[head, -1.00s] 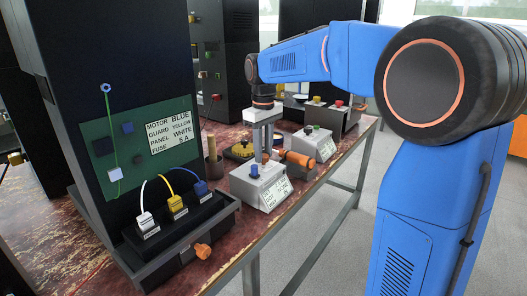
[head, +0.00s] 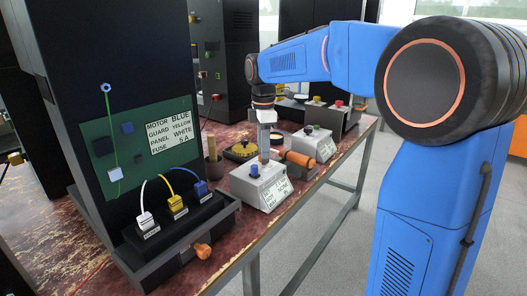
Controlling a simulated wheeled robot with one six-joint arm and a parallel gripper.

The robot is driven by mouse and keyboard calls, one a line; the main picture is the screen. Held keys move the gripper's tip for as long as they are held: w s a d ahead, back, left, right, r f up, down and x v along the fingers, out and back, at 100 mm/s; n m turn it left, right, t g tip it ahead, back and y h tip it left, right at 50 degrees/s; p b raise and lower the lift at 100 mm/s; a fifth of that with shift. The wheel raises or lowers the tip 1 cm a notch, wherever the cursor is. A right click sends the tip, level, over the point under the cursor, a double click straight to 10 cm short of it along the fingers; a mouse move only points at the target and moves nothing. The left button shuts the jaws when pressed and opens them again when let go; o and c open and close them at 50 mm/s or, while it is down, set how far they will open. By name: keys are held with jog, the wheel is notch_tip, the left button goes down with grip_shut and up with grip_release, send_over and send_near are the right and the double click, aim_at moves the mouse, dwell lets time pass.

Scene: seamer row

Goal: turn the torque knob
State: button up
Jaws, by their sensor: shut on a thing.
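A light grey control box (head: 246,188) with a white printed label (head: 276,193) stands on the bench in the head view. A blue knob (head: 254,170) stands on its top near the front and is free of my gripper. My gripper (head: 265,158) points straight down onto the back part of the box top, behind the blue knob. Its fingers are seen edge-on and are shut on the torque knob, which they mostly hide. I cannot read the knob's setting.
An orange cylinder (head: 300,160) lies close to the right. A second grey box (head: 316,143) with a green knob stands behind it. A yellow-and-black round part (head: 241,150) and a brown post (head: 213,163) are to the left. A dark panel with plugged cables stands at front left.

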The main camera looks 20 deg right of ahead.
jog(key=n, duration=0.6)
jog(key=shift+n, duration=0.3)
dwell(0.4)
jog(key=o, duration=1)
jog(key=shift+r, duration=0.1)
notch_tip(320, 180, up, 17)
jog(key=shift+r, duration=0.15)
